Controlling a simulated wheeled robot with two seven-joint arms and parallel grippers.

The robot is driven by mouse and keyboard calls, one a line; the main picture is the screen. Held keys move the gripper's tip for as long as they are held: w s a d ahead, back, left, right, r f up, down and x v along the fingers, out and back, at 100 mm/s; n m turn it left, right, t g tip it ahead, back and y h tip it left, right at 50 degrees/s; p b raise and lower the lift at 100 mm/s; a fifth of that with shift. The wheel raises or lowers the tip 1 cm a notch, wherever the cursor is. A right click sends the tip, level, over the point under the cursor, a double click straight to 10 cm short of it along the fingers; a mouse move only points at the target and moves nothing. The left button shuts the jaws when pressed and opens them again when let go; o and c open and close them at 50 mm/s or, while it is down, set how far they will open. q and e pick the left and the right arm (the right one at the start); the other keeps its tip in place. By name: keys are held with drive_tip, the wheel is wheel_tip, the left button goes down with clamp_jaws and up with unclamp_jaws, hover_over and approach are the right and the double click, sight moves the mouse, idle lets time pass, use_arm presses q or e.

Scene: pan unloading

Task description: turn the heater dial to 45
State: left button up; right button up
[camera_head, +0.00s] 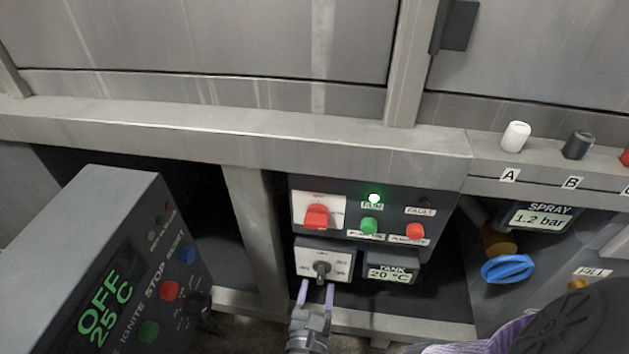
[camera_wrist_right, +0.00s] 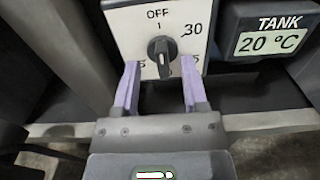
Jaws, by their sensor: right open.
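The heater dial (camera_head: 321,269) is a dark knob on a white plate (camera_head: 341,260) below the switch panel. It also shows in the right wrist view (camera_wrist_right: 161,50), with OFF above it and 30 to its right. Its bar stands about vertical; which end is the pointer is not clear. The lower labels are partly hidden by my fingers. My right gripper (camera_head: 315,294) is open, its two purple fingers just below the knob, one on each side in the right wrist view (camera_wrist_right: 161,84). It holds nothing. My left gripper is not in view.
The TANK display (camera_head: 390,274) beside the dial reads 20 °C. Above are a red switch (camera_head: 317,216) and green (camera_head: 369,226) and red (camera_head: 415,231) buttons. A control box (camera_head: 110,270) reading OFF 25 C stands left. A blue valve handle (camera_head: 507,269) is at right.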

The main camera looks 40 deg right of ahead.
sight(321, 273)
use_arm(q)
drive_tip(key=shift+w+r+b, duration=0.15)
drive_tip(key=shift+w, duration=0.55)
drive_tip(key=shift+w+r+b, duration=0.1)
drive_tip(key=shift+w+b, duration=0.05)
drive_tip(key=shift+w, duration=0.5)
use_arm(e)
drive_tip(key=shift+x, duration=1.5)
drive_tip(key=shift+s, duration=0.1)
clamp_jaws()
